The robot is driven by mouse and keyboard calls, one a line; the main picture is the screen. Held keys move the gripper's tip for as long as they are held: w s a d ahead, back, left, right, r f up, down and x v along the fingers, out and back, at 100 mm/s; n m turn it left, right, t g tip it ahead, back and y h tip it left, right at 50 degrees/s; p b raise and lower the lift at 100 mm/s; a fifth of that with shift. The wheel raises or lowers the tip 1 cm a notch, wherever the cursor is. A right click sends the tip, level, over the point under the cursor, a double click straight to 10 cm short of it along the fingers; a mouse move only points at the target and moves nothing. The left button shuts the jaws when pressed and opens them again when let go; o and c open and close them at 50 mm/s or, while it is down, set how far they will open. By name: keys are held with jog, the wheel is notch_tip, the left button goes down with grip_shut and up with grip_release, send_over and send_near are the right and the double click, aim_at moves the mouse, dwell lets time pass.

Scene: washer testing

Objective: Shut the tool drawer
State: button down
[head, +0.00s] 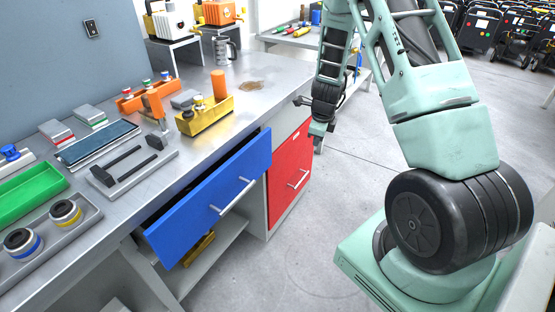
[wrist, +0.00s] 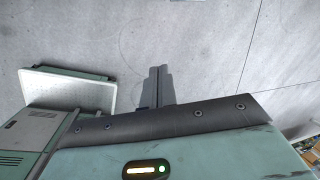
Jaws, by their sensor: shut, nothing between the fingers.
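The tool drawer with the blue front (head: 212,198) stands pulled out from under the metal workbench. Its silver handle (head: 233,197) is on the front, and a dark gap shows behind its top edge. A red drawer front (head: 290,172) sits flush to its right, with its own handle. My gripper (head: 318,146) hangs pointing down in the air, beyond and to the right of the blue drawer, apart from both drawers. In the wrist view my gripper's fingers (wrist: 158,80) are together over bare floor, with nothing between them. No drawer shows in the wrist view.
The workbench top (head: 190,156) holds a yellow tool bin (head: 205,117), an orange bin (head: 143,97), a green tray (head: 27,192) and a hammer tray (head: 128,164). An open shelf (head: 213,255) lies below the blue drawer. The grey floor (head: 330,220) in front of the drawers is clear.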

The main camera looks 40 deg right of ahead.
jog(key=s+d+f+n+t+h+b, duration=0.1)
jog(key=s+d+f+n+h+b, duration=0.15)
jog(key=d+f+b, duration=0.35)
jog(key=n+t+y+b, duration=1)
jog(key=n+t+b, duration=0.35)
jog(key=b, duration=0.35)
send_near(264, 155)
jog(key=b+x, duration=0.1)
jog(key=x, duration=0.1)
jog(key=b+x, duration=0.1)
jog(key=x, duration=0.1)
jog(key=b+x, duration=0.2)
jog(key=shift+w+f, duration=0.25)
jog(key=shift+w, duration=0.25)
jog(key=shift+r, duration=0.1)
